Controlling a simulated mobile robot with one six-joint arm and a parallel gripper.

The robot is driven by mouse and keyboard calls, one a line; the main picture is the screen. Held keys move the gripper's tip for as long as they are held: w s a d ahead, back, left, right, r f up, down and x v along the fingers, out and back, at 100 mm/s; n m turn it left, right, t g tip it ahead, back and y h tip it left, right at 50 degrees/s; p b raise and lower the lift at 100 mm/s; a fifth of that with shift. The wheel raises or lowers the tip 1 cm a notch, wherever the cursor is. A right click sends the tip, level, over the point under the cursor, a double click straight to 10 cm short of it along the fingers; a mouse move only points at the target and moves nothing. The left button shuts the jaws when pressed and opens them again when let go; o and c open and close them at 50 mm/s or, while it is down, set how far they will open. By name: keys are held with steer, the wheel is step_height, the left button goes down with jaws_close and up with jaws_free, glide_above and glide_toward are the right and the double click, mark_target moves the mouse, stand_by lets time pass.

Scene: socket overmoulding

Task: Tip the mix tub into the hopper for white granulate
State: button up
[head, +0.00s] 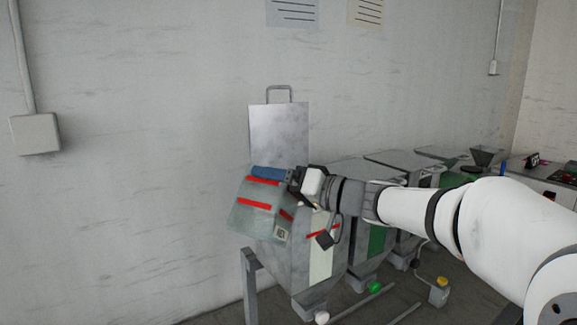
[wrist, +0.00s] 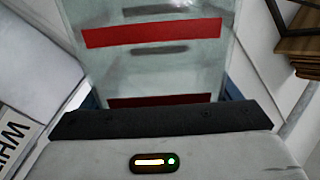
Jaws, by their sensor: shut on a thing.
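The mix tub (head: 255,212), a pale translucent box with red bands and a small dark-lettered label, is held in the air by its blue upper edge and looks tilted. My gripper (head: 294,178) is shut on it from the right. In the wrist view the tub (wrist: 150,65) fills the upper middle, with red bands across it. Below and behind it stands the grey hopper (head: 299,275) with a pale vertical strip; the tub hides part of its mouth. A label reading "WHI" (wrist: 12,138) shows at the left in the wrist view. I cannot see granulate.
A metal lid (head: 280,130) with a handle stands raised against the wall behind the tub. To the right are a hopper with a green strip (head: 376,241) and further closed hoppers.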

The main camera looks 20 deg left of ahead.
mark_target(250, 167)
steer(key=shift+w+d+f, duration=0.1)
steer(key=shift+w+f, duration=0.2)
steer(key=shift+f, duration=0.5)
steer(key=shift+s+f+n+b, duration=0.2)
steer(key=shift+s+n+b, duration=0.35)
steer(key=shift+n+b, duration=0.6)
steer(key=shift+s+a+r+n+t+b, duration=0.1)
steer(key=shift+s+a+n+t+b, duration=0.2)
steer(key=shift+n+b, duration=0.5)
steer(key=shift+s+n+b, duration=0.25)
steer(key=shift+n+b, duration=0.1)
steer(key=shift+n, duration=0.4)
steer(key=shift+c, duration=0.9)
steer(key=shift+s+a+r+n+b, duration=0.25)
steer(key=shift+r+n+b, duration=0.15)
steer(key=shift+n, duration=0.9)
step_height(250, 167, up, 4)
steer(key=p, duration=0.3)
steer(key=shift+w, duration=0.1)
steer(key=shift+o, duration=0.2)
steer(key=shift+w+r+p, duration=0.1)
steer(key=shift+r+p, duration=0.3)
steer(key=shift+p, duration=0.2)
steer(key=shift+f, duration=0.1)
